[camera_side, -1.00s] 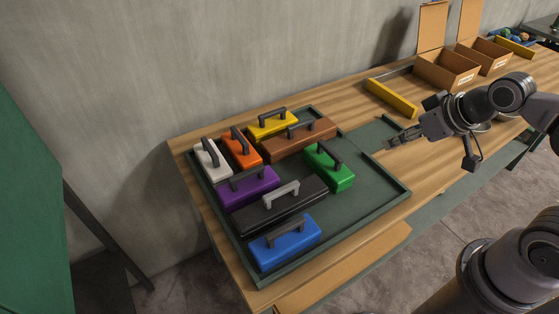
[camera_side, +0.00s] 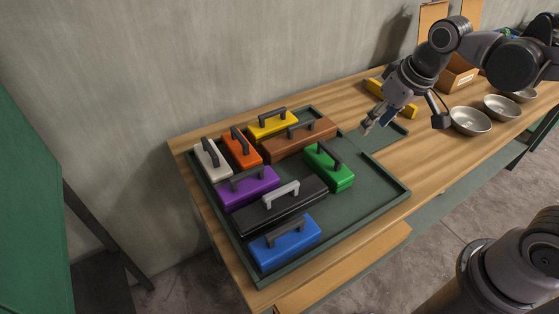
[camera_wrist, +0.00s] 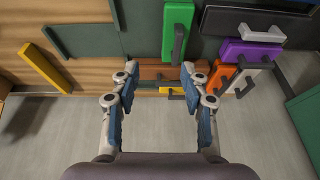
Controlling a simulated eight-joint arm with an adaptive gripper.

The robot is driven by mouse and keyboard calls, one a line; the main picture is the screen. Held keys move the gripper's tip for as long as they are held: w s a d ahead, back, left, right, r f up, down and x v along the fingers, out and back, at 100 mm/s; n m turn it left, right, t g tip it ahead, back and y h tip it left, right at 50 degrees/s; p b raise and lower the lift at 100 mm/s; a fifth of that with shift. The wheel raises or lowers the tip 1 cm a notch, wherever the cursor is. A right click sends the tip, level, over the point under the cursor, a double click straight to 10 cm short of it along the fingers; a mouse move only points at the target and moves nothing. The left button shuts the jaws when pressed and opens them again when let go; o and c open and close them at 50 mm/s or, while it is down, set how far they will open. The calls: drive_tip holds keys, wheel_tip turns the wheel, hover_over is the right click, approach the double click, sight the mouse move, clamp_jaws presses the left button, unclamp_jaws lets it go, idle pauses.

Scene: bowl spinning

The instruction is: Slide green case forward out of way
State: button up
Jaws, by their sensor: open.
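The green case (camera_side: 328,168) with a dark handle lies in the dark green tray (camera_side: 376,196), right of the black case and below the brown case. It also shows in the wrist view (camera_wrist: 172,32) at the top middle. My gripper (camera_side: 374,128) is above the tray's far right corner area, tilted downward, apart from the green case. In the wrist view my gripper (camera_wrist: 158,78) has its fingers spread with nothing between them.
Other cases share the tray: brown (camera_side: 299,139), yellow (camera_side: 271,124), orange (camera_side: 241,149), white (camera_side: 211,159), purple (camera_side: 248,187), black (camera_side: 278,205) and blue (camera_side: 285,243). The tray's right part is bare. Metal bowls (camera_side: 470,121) stand on the table at right.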

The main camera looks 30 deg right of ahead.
sight(330, 150)
drive_tip(key=w+a+f+g, duration=0.1)
drive_tip(key=w, duration=0.1)
drive_tip(key=w+a+f+g, duration=0.1)
drive_tip(key=w, duration=0.2)
drive_tip(key=w+a+f+g, duration=0.1)
drive_tip(key=w, duration=0.1)
drive_tip(key=shift+w+a+f, duration=0.2)
drive_tip(key=shift+w+f, duration=0.05)
drive_tip(key=shift+f, duration=0.1)
drive_tip(key=shift+w+a+f+g, duration=0.25)
drive_tip(key=shift+w+f+g, duration=0.15)
drive_tip(key=shift+g, duration=0.1)
drive_tip(key=shift+f, duration=3.8)
clamp_jaws()
drive_tip(key=shift+s, duration=4.25)
